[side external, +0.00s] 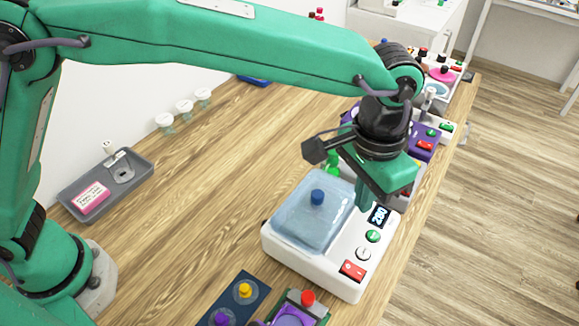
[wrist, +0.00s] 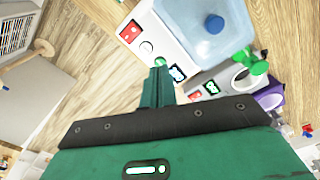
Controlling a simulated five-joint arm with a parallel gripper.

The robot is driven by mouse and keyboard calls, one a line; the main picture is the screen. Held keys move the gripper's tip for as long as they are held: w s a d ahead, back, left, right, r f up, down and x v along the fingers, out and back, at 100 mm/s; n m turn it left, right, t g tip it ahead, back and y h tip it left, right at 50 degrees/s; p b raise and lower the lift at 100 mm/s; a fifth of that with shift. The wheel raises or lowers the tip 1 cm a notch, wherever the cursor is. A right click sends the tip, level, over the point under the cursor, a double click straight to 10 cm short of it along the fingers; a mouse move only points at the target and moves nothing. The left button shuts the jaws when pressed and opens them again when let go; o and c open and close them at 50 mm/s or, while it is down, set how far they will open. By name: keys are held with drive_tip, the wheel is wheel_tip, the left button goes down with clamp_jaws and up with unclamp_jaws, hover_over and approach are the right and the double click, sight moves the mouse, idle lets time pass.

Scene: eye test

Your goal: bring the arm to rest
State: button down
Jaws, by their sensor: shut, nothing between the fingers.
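My green arm reaches across from the left in the side external view. My gripper (side external: 363,196) hangs pointing down over the right part of a white device with a clear bluish lid. Its fingers are together and empty. In the wrist view my gripper (wrist: 159,72) shows as two green fingers side by side, with the tips near the device's green button. I cannot tell whether the fingertips touch the device.
The white device (side external: 281,245) has a blue knob, a display and several buttons. A grey tray (side external: 135,182) with a pink item lies at left. Several small jars (side external: 184,107) stand by the wall. More devices crowd the table's right edge. The wooden table (side external: 200,215) is clear in the middle.

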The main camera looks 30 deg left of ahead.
drive_tip(key=a+r+n+t+h, duration=0.1)
drive_tip(key=a+r, duration=0.4)
drive_tip(key=a, duration=0.7)
drive_tip(key=a+r+n+t, duration=0.15)
drive_tip(key=a+r, duration=0.25)
drive_tip(key=a, duration=0.8)
drive_tip(key=s+a+f+n+t+y, duration=0.1)
drive_tip(key=s+a+f+n+t, duration=0.2)
drive_tip(key=s+a, duration=0.9)
drive_tip(key=a, duration=0.4)
drive_tip(key=shift+s+a, duration=0.25)
drive_tip(key=shift+s, duration=0.15)
